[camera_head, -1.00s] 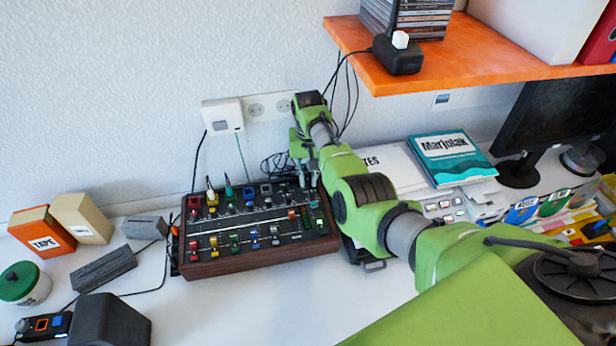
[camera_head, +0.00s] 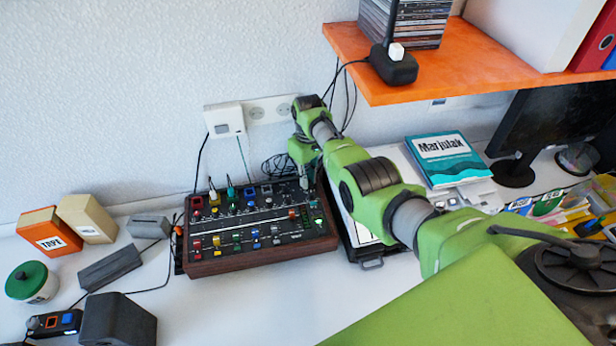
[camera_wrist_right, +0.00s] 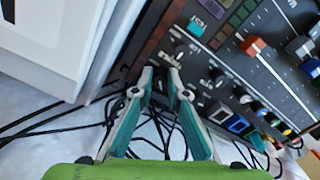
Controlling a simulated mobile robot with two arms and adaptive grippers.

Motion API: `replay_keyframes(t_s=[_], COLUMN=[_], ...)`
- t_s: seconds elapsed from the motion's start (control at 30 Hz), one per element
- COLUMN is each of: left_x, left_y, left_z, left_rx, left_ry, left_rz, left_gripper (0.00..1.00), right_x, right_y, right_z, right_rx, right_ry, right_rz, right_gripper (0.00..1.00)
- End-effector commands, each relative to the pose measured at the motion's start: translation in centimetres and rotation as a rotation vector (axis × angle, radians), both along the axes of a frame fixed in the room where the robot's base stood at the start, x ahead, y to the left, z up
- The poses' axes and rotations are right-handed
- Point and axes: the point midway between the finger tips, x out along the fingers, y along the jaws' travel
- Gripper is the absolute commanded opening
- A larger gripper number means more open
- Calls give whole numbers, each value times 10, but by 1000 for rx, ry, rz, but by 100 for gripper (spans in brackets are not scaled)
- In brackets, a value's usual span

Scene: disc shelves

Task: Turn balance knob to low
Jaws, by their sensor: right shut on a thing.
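The mixer (camera_head: 262,261) is a dark panel in a wooden case, covered with knobs and coloured sliders. It stands on the desk against the wall. My right gripper (camera_head: 304,181) reaches down at its far right corner. In the right wrist view the gripper (camera_wrist_right: 160,76) is shut on a small dark knob (camera_wrist_right: 159,86), mostly hidden between the fingertips. Other dark knobs (camera_wrist_right: 181,51) sit beside it on the panel. The small labels are too blurred to read, so I cannot tell the held knob's setting or confirm its name. My left gripper is not in view.
Loose black cables (camera_wrist_right: 60,125) lie behind the mixer. An orange shelf (camera_head: 450,75) overhangs at the upper right. A teal book (camera_head: 446,160) lies right of my arm. A tape box (camera_head: 49,235) stands left.

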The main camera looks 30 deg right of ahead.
Motion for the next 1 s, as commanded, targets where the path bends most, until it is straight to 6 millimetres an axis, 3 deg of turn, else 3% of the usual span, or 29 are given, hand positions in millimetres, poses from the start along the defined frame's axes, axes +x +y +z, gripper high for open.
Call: replay_keyframes(t_s=[0.67,0.7,1.0], left_x=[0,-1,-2], left_y=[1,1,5], left_z=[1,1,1], left_rx=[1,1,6], left_ry=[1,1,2], left_rz=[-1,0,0], left_gripper=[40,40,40], right_x=[1,1,1], right_y=[0,0,0], right_z=[1,1,1], right_rx=[0,0,0], right_ry=[-4,-4,-3], right_rz=[61,61,53], right_gripper=[0,21,21])
